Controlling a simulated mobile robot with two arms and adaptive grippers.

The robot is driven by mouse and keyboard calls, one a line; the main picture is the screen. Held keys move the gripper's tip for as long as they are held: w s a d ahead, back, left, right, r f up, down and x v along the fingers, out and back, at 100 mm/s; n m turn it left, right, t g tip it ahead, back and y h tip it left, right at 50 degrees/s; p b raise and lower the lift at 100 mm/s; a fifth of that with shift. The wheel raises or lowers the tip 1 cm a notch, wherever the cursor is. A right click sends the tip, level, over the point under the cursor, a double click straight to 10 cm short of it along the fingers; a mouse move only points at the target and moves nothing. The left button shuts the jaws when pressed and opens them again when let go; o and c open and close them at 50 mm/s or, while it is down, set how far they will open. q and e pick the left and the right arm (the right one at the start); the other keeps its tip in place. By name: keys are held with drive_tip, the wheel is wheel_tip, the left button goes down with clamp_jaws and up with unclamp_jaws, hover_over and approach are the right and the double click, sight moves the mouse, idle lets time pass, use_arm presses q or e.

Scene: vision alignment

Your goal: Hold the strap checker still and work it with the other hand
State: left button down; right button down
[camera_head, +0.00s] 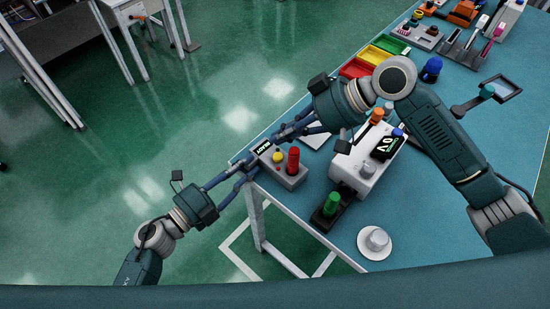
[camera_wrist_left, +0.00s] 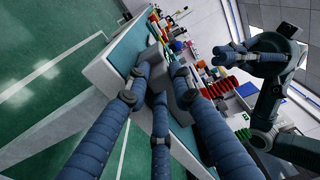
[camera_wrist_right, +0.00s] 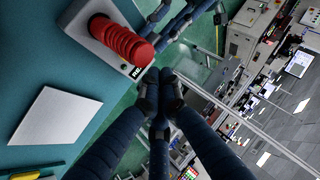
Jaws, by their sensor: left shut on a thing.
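The strap checker (camera_head: 291,181) appears to be the small grey box at the table's near left edge. It has a red ribbed knob, a yellow button and a dark lettered panel. In the right wrist view its red knob (camera_wrist_right: 122,40) stands large at top left. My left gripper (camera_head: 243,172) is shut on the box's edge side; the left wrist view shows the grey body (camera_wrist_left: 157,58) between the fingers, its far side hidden. My right gripper (camera_head: 276,138) is just beyond the box, fingertips together, with nothing visible between them. It appears apart from the knob.
A white device with a display (camera_head: 350,172) stands right of the box, with a green knob (camera_head: 331,204) on a black base before it. A white cup on a saucer (camera_head: 362,246) is near the front edge. A pale flat plate (camera_wrist_right: 55,130) lies beside the box. Coloured trays (camera_head: 391,45) stand farther back.

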sight(281, 154)
use_arm(q)
drive_tip(key=shift+f, duration=0.1)
use_arm(e)
drive_tip(key=shift+f, duration=2.15)
use_arm(q)
drive_tip(key=shift+s, duration=0.1)
use_arm(e)
drive_tip(key=shift+f, duration=0.35)
drive_tip(key=shift+r, duration=3.45)
